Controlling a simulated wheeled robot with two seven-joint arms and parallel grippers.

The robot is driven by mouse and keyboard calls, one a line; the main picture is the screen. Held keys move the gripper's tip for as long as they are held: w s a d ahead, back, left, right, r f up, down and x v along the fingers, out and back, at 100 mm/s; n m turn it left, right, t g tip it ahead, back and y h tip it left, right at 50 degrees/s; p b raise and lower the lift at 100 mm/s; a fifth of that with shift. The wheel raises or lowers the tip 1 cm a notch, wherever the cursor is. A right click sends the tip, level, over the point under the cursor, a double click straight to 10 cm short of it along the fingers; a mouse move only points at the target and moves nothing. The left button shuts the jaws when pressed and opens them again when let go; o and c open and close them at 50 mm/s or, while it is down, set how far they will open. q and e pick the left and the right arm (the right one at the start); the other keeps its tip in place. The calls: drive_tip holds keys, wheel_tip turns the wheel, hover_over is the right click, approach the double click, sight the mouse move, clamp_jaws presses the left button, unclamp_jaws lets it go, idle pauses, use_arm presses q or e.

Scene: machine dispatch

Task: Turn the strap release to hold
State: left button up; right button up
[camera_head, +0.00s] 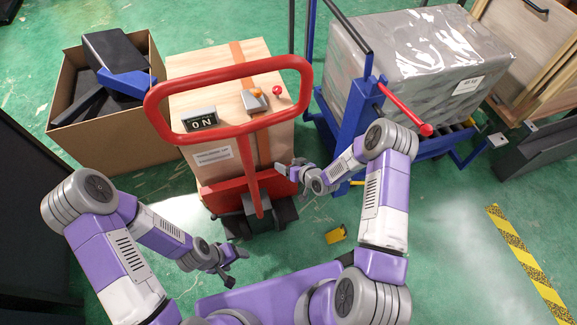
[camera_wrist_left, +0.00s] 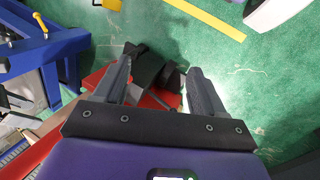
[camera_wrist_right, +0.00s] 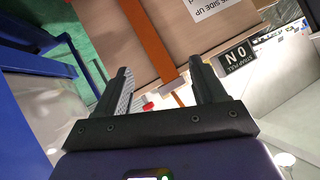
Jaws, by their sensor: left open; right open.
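A wooden crate (camera_head: 275,135) with an orange strap stands on a red-handled hand truck. On its top sits a grey fitting with an orange piece (camera_head: 256,99), apparently the strap release, with a small red knob (camera_head: 277,90) beside it. My right gripper (camera_head: 288,169) is open and empty in front of the crate, apart from the fitting. My left gripper (camera_head: 234,266) is open and empty, low near the truck's base.
The red handle (camera_head: 229,72) loops over the crate top. A cardboard box (camera_head: 113,151) of dark items stands left. A blue cart (camera_head: 351,110) with a wrapped load (camera_head: 411,75) stands right. A yellow object (camera_head: 335,235) lies on the floor.

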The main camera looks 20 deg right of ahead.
drive_tip(key=shift+s+a+f+g, duration=0.1)
drive_tip(key=shift+s+a+g, duration=0.05)
drive_tip(key=shift+s+g, duration=0.15)
